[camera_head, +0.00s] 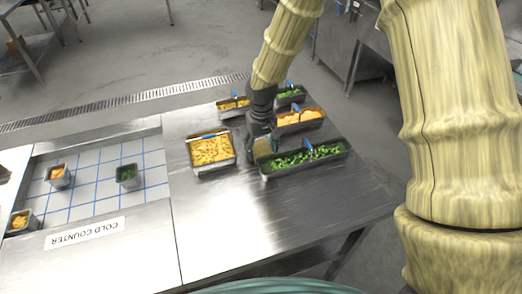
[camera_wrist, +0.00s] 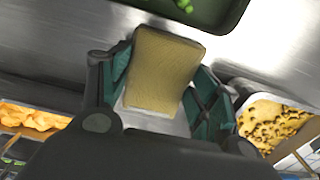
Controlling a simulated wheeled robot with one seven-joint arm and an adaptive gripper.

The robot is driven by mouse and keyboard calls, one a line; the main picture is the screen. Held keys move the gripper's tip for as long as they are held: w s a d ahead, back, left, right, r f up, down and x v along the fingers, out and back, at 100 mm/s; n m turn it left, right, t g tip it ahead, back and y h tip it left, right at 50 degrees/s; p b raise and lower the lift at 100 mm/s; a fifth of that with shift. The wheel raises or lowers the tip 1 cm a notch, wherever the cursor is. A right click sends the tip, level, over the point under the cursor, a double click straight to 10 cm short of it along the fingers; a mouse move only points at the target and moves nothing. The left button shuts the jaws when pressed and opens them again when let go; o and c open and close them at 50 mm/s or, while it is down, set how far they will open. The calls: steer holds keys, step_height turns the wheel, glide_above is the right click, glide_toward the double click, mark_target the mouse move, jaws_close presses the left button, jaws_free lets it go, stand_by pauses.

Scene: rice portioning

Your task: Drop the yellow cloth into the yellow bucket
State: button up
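The yellow cloth (camera_wrist: 163,70) looks like a thick, tan-yellow block in the wrist view. It sits between the two green-padded fingers of my gripper (camera_wrist: 160,88), with a pad against each side. In the head view, my dark gripper (camera_head: 261,125) is low over the steel table, between the pan of yellow food and the long pan of green food. A small tan part of the cloth (camera_head: 262,148) shows at its tip. I cannot tell whether the cloth touches the table. No yellow bucket shows in either view.
Around my gripper stand a yellow-food pan (camera_head: 233,156), a green-food pan (camera_head: 345,151), an orange-food pan (camera_head: 322,121) and smaller pans behind. The cold counter (camera_head: 100,205) on the left holds small tubs. The table's front (camera_head: 240,230) is clear. A teal curved edge (camera_head: 270,287) shows at the bottom.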

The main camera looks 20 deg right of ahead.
mark_target(262, 149)
steer(key=shift+r, duration=0.1)
steer(key=shift+c, duration=0.4)
steer(key=shift+r, duration=0.2)
step_height(262, 149, up, 10)
steer(key=b, duration=0.2)
steer(key=shift+f, duration=0.25)
steer(key=shift+f, duration=0.1)
